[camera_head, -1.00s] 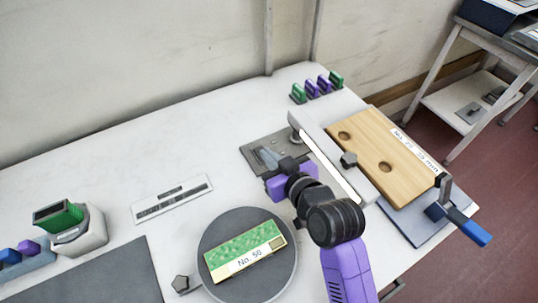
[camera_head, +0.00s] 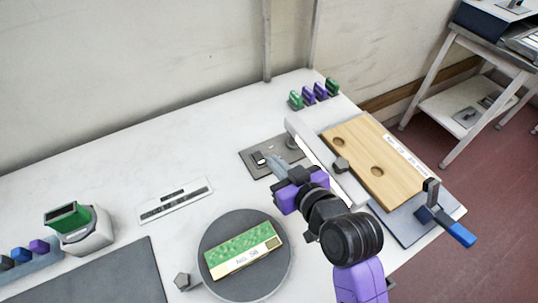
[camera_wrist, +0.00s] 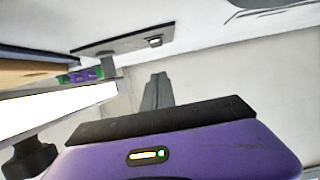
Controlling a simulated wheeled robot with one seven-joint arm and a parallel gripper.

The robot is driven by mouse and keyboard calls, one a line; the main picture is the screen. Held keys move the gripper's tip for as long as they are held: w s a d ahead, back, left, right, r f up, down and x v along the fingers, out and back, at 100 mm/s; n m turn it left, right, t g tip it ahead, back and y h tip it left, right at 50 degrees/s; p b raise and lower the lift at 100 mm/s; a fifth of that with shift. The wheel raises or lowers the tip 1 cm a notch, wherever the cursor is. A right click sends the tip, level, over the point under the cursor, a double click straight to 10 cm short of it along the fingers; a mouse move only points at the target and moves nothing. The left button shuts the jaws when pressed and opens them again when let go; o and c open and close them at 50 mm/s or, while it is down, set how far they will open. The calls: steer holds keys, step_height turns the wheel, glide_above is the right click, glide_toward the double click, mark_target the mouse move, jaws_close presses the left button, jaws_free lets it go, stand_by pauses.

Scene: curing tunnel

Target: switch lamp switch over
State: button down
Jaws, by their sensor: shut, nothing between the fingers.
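The lamp switch (camera_head: 258,158) is a small dark rocker with a pale edge, on a grey plate (camera_head: 247,168) that lies on the white bench. It also shows in the wrist view as a small block (camera_wrist: 154,42) on the dark plate (camera_wrist: 95,50). My gripper (camera_head: 274,160) is shut and empty, its fingertips just right of the switch in the head view and seemingly above the plate. In the wrist view the closed fingers (camera_wrist: 158,90) appear apart from the switch. Whether they touch anything is not clear in the head view.
A lit lamp bar (camera_head: 318,160) and a wooden board (camera_head: 385,165) with a blue-handled clamp (camera_head: 455,232) stand right of the plate. A round turntable (camera_head: 225,285) with a green block is in front. Several coloured blocks (camera_head: 314,95) stand behind.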

steer(key=v, duration=0.2)
steer(key=f+v, duration=0.1)
steer(key=v, duration=0.2)
steer(key=shift+s+d, duration=0.25)
steer(key=shift+s, duration=0.1)
step_height(320, 180, up, 5)
steer(key=w+d+m+t, duration=0.2)
steer(key=t, duration=0.1)
steer(key=s+d+m+t+h, duration=0.3)
steer(key=s+d+h, duration=0.1)
steer(key=s+d, duration=0.25)
steer(key=s+d+f+g+h, duration=0.1)
steer(key=s+d+f, duration=0.1)
steer(key=s, duration=0.6)
steer(key=s+d+f+m+h, duration=0.1)
steer(key=s+d, duration=0.3)
steer(key=s, duration=0.5)
steer(key=s+d+f+g+h, duration=0.1)
steer(key=s+d, duration=0.3)
steer(key=s, duration=0.5)
steer(key=shift+s+f+m+g+h, duration=0.3)
steer(key=shift+f+m+h, duration=0.1)
steer(key=shift+f, duration=0.4)
